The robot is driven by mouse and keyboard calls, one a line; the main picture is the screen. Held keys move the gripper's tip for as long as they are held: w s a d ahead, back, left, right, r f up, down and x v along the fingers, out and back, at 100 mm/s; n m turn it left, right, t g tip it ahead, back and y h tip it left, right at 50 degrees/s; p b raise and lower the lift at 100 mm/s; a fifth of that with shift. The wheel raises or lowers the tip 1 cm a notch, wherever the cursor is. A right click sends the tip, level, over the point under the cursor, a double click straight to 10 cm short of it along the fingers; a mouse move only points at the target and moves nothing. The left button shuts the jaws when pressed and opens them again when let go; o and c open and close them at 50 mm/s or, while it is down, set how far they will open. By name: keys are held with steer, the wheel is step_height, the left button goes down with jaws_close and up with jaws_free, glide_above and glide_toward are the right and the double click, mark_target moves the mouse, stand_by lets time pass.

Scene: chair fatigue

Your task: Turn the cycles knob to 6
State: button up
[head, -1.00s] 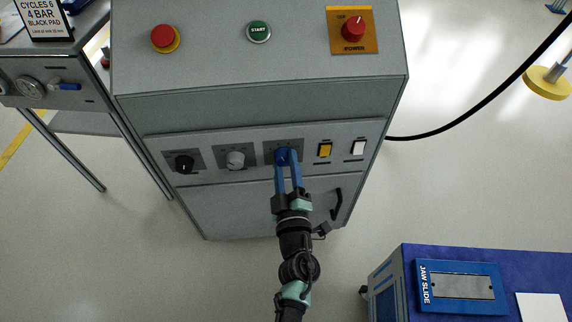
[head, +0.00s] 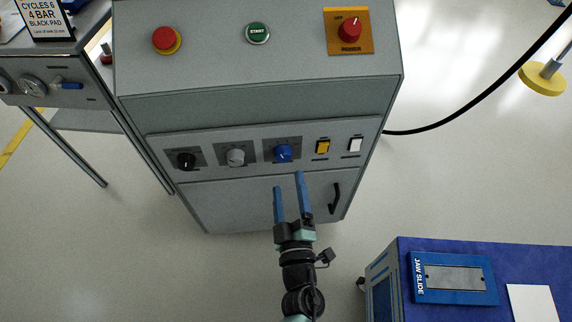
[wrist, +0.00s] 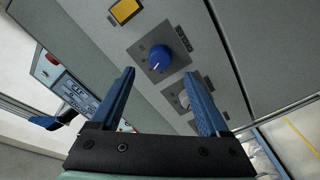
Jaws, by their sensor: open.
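The grey machine's front panel carries a row of three knobs: black (head: 186,161) at the left, grey (head: 236,157) in the middle, blue (head: 283,153) at the right. Their labels are too small to read in the head view. The blue knob also shows in the wrist view (wrist: 160,57), with a white pointer line. The grey knob is partly behind a finger there. My gripper (head: 288,181) is open and empty. Its blue fingertips are below the blue knob and apart from it. A sign (head: 48,18) reads "CYCLES 6, 4 BAR, BLACK PAD".
A yellow switch (head: 323,147) and a white switch (head: 356,145) sit right of the knobs. A door handle (head: 335,198) is below. The sloped top has a red button (head: 166,39), START button (head: 257,33) and red power knob (head: 349,30). A blue bench (head: 535,262) stands lower right.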

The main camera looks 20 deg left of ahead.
steer(key=p+v, duration=0.1)
steer(key=v, duration=0.5)
stand_by(0.4)
